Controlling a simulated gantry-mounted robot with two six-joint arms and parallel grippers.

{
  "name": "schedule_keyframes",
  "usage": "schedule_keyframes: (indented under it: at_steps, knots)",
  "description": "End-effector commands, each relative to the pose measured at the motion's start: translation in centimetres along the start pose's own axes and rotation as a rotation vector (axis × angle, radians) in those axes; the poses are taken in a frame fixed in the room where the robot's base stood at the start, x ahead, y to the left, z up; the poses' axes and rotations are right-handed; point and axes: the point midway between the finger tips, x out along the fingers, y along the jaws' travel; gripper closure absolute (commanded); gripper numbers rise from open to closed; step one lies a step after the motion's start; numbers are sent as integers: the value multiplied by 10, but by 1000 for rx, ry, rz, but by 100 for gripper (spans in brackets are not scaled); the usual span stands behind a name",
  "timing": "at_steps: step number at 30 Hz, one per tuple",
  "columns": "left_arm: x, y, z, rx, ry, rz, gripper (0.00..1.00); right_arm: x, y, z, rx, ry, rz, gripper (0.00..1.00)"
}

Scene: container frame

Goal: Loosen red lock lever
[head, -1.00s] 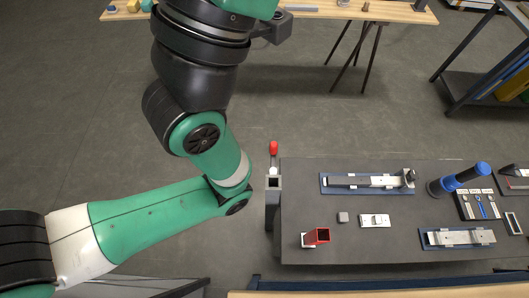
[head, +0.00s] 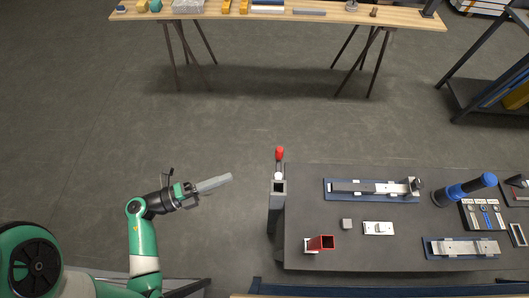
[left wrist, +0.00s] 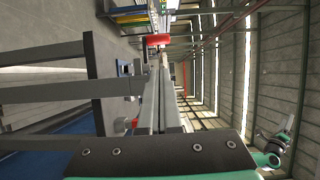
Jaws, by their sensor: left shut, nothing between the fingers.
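The red lock lever (head: 279,153) stands up at the left edge of the dark table, on top of a grey square post (head: 277,207). My left gripper (head: 229,178) is to the left of the lever, with its long grey fingers shut and empty, pointing toward it. A gap of floor shows between the fingertips and the lever. In the left wrist view the red lever handle (left wrist: 158,40) shows near the top, in line with the ends of the fingers (left wrist: 160,95). My right gripper is in neither view.
The dark table (head: 380,210) carries a red square tube (head: 321,243), a small grey block (head: 347,223), blue trays with metal parts (head: 461,248) and a blue cylindrical tool (head: 466,188). A wooden bench (head: 330,18) stands at the back.

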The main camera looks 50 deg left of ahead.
Motion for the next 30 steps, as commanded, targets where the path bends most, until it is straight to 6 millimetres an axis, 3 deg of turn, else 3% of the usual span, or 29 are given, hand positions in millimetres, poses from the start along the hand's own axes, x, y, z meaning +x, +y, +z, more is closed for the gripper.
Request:
schedule_keyframes:
  at_steps: [5,11,30]
  knots:
    - [-4,-1,8,3,-30,-2,100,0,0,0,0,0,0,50]
    - [8,-1,7,4,-23,-2,100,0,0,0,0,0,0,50]
    - [120,-1,10,6,-22,-5,100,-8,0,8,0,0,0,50]
